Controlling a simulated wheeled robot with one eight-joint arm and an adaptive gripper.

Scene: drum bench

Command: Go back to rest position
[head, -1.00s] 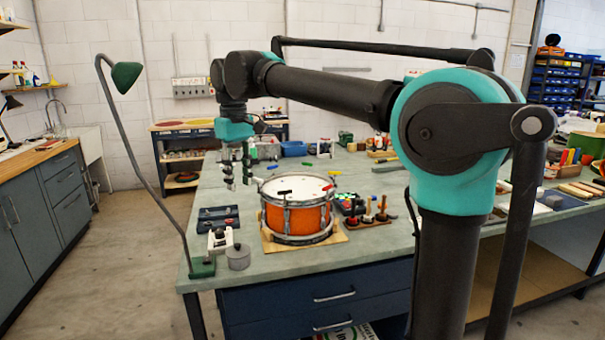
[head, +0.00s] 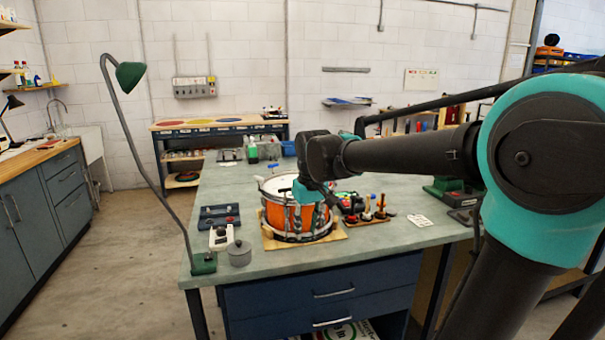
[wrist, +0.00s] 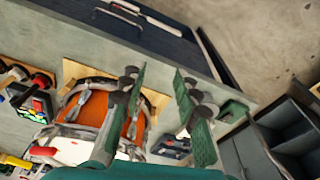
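My gripper (wrist: 159,82) is open in the wrist view, with two green-backed fingers apart and nothing between them. In the head view my gripper (head: 308,213) hangs low in front of the orange snare drum (head: 278,216); its fingers are hard to make out there. I cannot tell whether it touches the drum. The drum stands upright on a wooden board (head: 335,236) on the bench and also shows in the wrist view (wrist: 93,108), behind and left of the fingers. My wrist hides part of the drum's right side and top.
The grey-green bench (head: 360,248) carries a dark tray (head: 219,217) with small parts, a round grey tin (head: 239,254) and a green lamp (head: 129,76) at the left. A stand with wooden-handled tools (head: 374,213) is close right of the drum.

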